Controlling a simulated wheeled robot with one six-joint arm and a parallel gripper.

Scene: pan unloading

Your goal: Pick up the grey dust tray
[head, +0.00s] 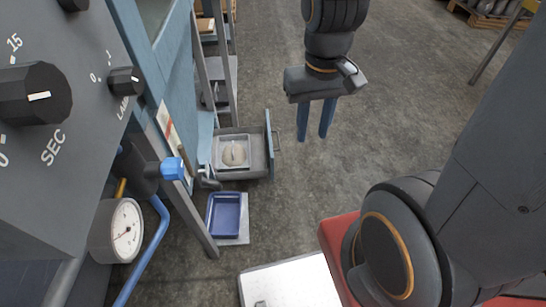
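A light grey tray (234,138) with a small beige heap (235,155) in it sits inside a darker grey open drawer or box (262,170) at centre left. A small thin upright piece shows at the heap. My gripper (315,138) hangs to the right of the box, apart from it. Its two blue fingers point down with a clear gap between them, and nothing shows in the gap. The underside of the tray is hidden.
The box's front panel (269,145) has a handle on its right. A blue tray (225,232) lies on a grey plate just below the box. A blue machine frame, knobs and a gauge (117,230) crowd the left. The concrete floor (400,110) right of my gripper is clear.

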